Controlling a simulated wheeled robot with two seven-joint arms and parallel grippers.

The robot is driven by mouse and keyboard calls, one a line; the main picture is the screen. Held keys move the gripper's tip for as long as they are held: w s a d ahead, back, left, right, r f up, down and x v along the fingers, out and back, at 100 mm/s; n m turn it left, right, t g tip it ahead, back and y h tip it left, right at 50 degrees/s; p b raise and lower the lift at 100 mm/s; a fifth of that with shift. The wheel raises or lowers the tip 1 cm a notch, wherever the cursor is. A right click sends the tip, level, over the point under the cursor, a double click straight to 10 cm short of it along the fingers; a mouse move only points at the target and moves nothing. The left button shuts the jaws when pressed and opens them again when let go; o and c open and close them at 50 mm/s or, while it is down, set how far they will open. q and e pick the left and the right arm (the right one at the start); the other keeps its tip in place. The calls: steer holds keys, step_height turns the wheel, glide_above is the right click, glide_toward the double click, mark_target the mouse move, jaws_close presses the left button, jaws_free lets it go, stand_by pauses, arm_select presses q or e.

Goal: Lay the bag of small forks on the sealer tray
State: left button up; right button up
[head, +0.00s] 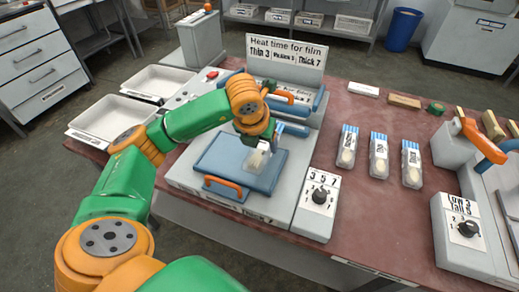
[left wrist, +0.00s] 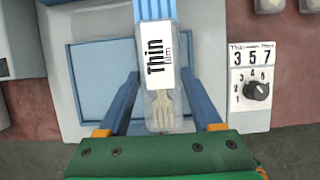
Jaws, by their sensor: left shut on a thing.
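My left gripper (head: 258,147) is over the blue sealer tray (head: 216,150) and shut on the bag of small forks (head: 257,161). In the left wrist view the clear bag (left wrist: 159,100) has a blue-and-white striped top, a "Thin film" label and a pale wooden fork showing inside. The fingers (left wrist: 161,85) are at its two sides. The tray (left wrist: 88,90) shows beneath and to the left of the bag. Whether the bag touches the tray is unclear. My right gripper is not in view.
A dial box (head: 318,203) stands right of the tray. A heat-time sign (head: 285,57) stands behind the sealer. An orange-handled press (head: 482,141) is at right; white trays (head: 108,118) are at left.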

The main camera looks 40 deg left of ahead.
mark_target(260, 149)
arm_select(q)
step_height(260, 149, down, 4)
steer(key=shift+w+a+r, duration=0.1)
steer(key=shift+r, duration=0.1)
steer(key=shift+f, duration=0.15)
steer(key=o, duration=1.3)
steer(key=shift+o, duration=0.2)
steer(key=shift+r, duration=0.6)
steer(key=v, duration=1.1)
steer(key=shift+r, duration=0.1)
